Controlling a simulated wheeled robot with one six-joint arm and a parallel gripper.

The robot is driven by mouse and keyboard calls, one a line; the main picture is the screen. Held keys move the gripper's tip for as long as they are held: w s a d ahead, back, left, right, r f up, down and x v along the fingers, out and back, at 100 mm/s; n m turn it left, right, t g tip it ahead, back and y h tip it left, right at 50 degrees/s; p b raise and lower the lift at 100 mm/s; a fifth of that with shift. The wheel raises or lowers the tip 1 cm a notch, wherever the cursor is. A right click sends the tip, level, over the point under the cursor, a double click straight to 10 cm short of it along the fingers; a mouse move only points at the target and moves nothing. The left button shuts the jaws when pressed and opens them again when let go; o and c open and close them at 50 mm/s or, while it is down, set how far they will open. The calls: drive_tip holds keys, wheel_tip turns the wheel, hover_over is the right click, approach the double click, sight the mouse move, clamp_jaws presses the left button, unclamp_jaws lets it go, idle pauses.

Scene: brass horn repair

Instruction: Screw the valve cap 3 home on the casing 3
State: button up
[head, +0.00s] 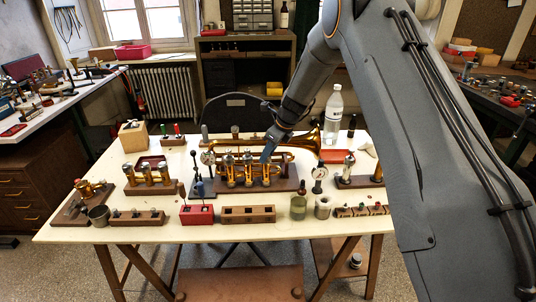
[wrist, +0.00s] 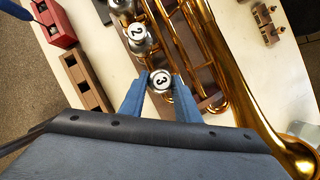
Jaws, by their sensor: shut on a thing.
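In the wrist view my gripper (wrist: 160,88) has its two blue fingers closed on the valve cap 3 (wrist: 160,80), a silver cap with a black 3 on its white top. The cap sits at the brass horn (wrist: 212,55); the casing 3 below it is hidden, and I cannot tell how far the cap is seated. A cap marked 2 (wrist: 136,32) sits beside it on the horn. In the head view my gripper (head: 267,157) reaches down to the right end of the valve group on the horn (head: 290,146), which rests on a dark wooden stand (head: 205,190).
A red block (head: 197,214) and a brown holed block (head: 248,214) lie in front of the stand. A dial gauge (head: 319,175) and a clear bottle (head: 334,112) stand to the right. The table's (head: 150,233) front strip is clear.

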drive_tip(key=shift+a+r, duration=0.1)
drive_tip(key=o, duration=1.1)
drive_tip(key=shift+a, duration=0.1)
